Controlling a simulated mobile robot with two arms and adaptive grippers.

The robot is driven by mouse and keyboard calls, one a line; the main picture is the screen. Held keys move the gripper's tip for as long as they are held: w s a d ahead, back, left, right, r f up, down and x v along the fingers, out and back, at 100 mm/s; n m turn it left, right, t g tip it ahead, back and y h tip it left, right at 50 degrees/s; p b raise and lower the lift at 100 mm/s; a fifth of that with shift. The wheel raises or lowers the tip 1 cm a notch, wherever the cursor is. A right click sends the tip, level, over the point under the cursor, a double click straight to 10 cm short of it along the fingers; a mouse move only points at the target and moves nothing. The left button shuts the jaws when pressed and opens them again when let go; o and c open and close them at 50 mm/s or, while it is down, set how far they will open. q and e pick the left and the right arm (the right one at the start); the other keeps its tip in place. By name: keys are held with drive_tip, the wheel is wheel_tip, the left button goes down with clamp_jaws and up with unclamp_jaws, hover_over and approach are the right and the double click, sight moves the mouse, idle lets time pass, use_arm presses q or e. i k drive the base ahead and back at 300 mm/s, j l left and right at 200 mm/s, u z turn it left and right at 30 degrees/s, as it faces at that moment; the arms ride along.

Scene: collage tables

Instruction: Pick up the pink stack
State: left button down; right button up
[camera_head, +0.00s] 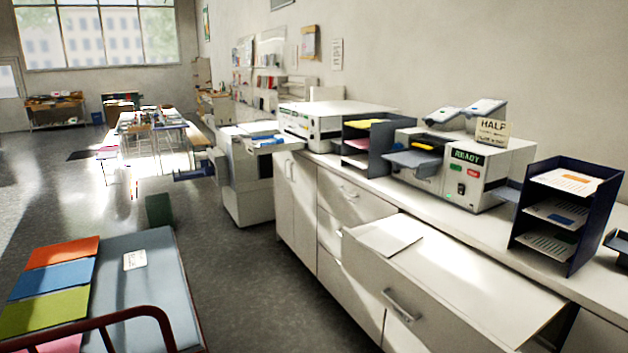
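A pink stack (62,345) lies at the bottom left in the head view, on a cart with a grey-blue top (140,290). Only part of it shows; the picture edge cuts it off, and the cart's dark red rail (130,314) passes close by. A green stack (45,311), a blue stack (52,279) and an orange stack (63,252) lie in a row beyond it. A small white label (134,260) lies on the cart top to their right. Neither of my grippers is in view.
A pulled-out drawer (460,285) with a paper sheet (390,236) juts from the white counter at right. A machine (462,165) marked READY, with a HALF sign, and a dark tray rack (565,213) stand on the counter. Grey floor (250,275) is clear between cart and counter.

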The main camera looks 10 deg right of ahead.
sight(364, 143)
drive_tip(key=i+z, duration=0.25)
drive_tip(key=i, duration=0.3)
drive_tip(key=i+z, duration=0.3)
drive_tip(key=i, duration=0.25)
drive_tip(key=i+j+z, duration=0.25)
drive_tip(key=i, duration=0.25)
drive_tip(key=i+j+z, duration=0.2)
drive_tip(key=i+j, duration=0.15)
drive_tip(key=i+j+z, duration=0.25)
drive_tip(key=i+j, duration=0.15)
drive_tip(key=i+j+z, duration=0.2)
drive_tip(key=i+j, duration=0.2)
drive_tip(key=i+j+z, duration=0.25)
drive_tip(key=j, duration=0.35)
